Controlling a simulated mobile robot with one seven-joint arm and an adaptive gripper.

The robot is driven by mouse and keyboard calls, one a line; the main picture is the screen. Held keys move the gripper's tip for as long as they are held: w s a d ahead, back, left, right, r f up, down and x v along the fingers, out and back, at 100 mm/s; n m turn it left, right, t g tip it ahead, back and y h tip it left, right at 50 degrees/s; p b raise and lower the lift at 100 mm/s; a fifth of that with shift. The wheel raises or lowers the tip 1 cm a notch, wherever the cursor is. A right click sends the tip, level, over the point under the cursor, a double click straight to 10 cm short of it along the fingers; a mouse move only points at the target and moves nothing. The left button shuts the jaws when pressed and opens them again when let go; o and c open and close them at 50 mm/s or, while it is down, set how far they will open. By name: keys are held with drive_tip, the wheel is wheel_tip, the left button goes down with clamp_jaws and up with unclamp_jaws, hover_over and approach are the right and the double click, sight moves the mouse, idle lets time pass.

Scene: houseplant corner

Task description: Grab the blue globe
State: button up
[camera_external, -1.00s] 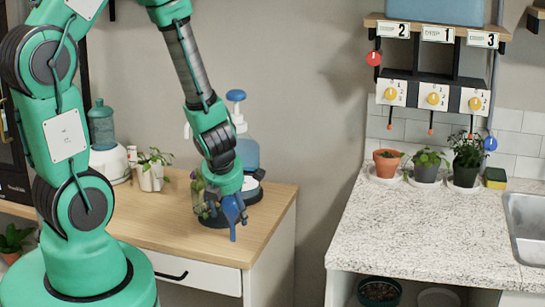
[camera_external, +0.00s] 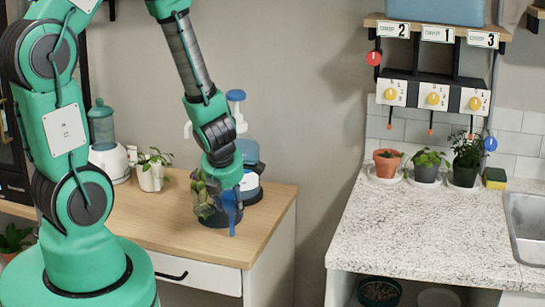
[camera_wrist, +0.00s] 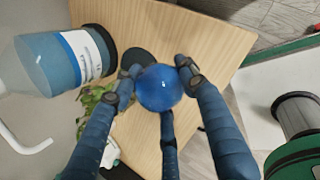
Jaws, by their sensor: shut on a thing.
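The blue globe (camera_wrist: 158,88) is round and glossy and sits between the blue fingertips of my gripper in the wrist view. My gripper (camera_wrist: 160,72) is shut on it, with a finger against its left side and another against its right. In the external view my gripper (camera_external: 230,208) points down above the front part of the wooden desk top. The globe cannot be told apart from the blue fingers there.
The wooden desk (camera_external: 180,233) holds a large blue bottle (camera_wrist: 62,58) beside my gripper and a leafy plant (camera_wrist: 92,100) close by. A white-potted plant (camera_external: 151,172) stands further left. The granite counter (camera_external: 400,225) at right is mostly clear in front.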

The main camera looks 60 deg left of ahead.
drive_tip(key=shift+r, duration=0.65)
drive_tip(key=s+d+r+p, duration=0.1)
drive_tip(key=s+d, duration=0.2)
drive_tip(key=s, duration=0.4)
drive_tip(key=s+d+r+p, duration=0.1)
drive_tip(key=s+d, duration=0.3)
drive_tip(key=s, duration=0.3)
drive_tip(key=shift+s+d, duration=0.15)
